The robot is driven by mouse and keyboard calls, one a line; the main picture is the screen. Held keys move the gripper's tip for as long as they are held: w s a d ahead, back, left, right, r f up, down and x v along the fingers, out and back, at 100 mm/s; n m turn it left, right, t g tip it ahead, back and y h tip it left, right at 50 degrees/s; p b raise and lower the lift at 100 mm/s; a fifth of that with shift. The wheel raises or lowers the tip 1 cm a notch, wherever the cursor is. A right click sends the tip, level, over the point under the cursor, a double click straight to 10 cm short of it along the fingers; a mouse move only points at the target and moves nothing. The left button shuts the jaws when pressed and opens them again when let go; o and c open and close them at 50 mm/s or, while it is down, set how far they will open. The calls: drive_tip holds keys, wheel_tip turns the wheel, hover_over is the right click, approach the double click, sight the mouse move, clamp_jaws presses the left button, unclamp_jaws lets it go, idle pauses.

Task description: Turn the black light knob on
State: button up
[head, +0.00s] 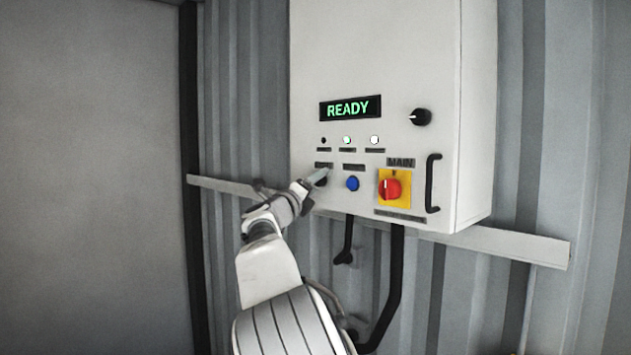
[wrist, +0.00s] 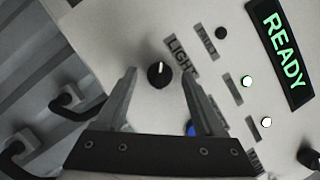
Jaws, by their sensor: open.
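The black light knob (wrist: 160,74) is on the white panel beside the LIGHT label. Its white mark points to the top of the wrist view, which is left and slightly up relative to the panel's lettering. My gripper (wrist: 159,73) is open, with one finger to each side of the knob in the wrist view. I cannot tell whether the fingers touch it. In the head view my gripper (head: 316,178) is at the panel's lower left and partly covers the knob (head: 321,183).
The white cabinet (head: 390,60) has a green READY display (head: 349,107), an upper black knob (head: 420,117), a blue button (head: 353,183), a red switch (head: 390,189) on yellow and a black handle (head: 432,183). The left lamp (head: 323,140) is dark; the other two are lit. Black cables (head: 390,290) hang below.

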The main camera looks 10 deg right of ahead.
clamp_jaws()
drive_tip(key=shift+f+m+b, duration=0.3)
drive_tip(key=shift+m+b, duration=0.2)
drive_tip(key=shift+b, duration=0.3)
drive_tip(key=shift+m+h+b, duration=0.5)
drive_tip(key=shift+m+h, duration=0.1)
drive_tip(key=shift+w+a+r+m+g+h+b, duration=0.15)
drive_tip(key=shift+m+h, duration=0.25)
drive_tip(key=shift+m, duration=0.5)
drive_tip(key=shift+s+d+r+m+g+h+b, duration=0.1)
drive_tip(key=shift+m+g+h+b, duration=0.25)
drive_tip(key=shift+m, duration=0.55)
unclamp_jaws()
drive_tip(key=shift+f, duration=0.1)
drive_tip(key=shift+a, duration=0.1)
